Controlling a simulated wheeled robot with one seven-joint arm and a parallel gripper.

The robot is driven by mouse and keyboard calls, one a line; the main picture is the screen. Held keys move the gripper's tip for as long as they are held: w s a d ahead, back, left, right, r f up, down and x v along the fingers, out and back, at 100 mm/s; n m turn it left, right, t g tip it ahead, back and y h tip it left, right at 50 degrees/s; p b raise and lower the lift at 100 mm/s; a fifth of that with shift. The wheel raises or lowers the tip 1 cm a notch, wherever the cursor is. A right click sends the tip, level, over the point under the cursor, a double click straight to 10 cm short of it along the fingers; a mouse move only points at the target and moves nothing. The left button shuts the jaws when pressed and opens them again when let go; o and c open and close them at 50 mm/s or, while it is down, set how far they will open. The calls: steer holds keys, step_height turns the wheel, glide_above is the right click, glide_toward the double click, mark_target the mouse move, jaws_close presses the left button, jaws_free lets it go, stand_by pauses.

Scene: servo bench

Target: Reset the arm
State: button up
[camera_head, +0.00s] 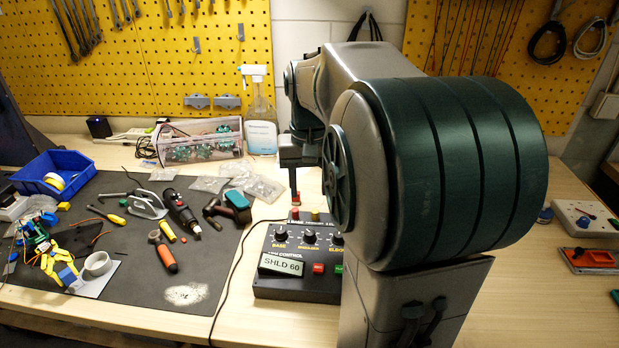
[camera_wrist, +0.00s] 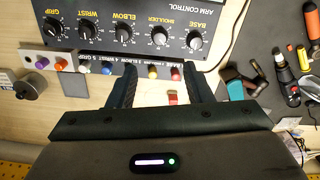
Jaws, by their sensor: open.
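The black arm control box (camera_head: 300,265) stands on the bench in the head view, with a row of knobs, a display reading "SHLD 60", a red button (camera_head: 318,268) and a green button. In the wrist view the box (camera_wrist: 150,12) shows knobs marked base, shoulder, elbow, wrist and grip, with coloured plugs along its edge. My gripper (camera_wrist: 162,68) is open and empty beside that edge. A small red piece (camera_wrist: 173,97) shows between its fingers; I cannot tell if it touches them.
A dark mat (camera_head: 110,290) holds a screwdriver, pliers, a soldering tool and other tools. A blue bin (camera_head: 52,172), a clear box (camera_head: 200,145) and a spray bottle (camera_head: 261,115) stand behind. A black cable runs across the bench left of the control box. My arm hides much of the right side.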

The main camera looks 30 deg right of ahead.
steer(key=shift+r, duration=0.65)
steer(key=s+a+f+n+t, duration=0.1)
steer(key=s+a+f+n, duration=0.1)
steer(key=s+a, duration=0.4)
steer(key=s+a+f+n+t, duration=0.2)
steer(key=s+a+f, duration=0.3)
steer(key=s+a, duration=0.1)
steer(key=shift+s+f+n, duration=0.25)
steer(key=shift+f+n, duration=0.05)
stand_by(0.6)
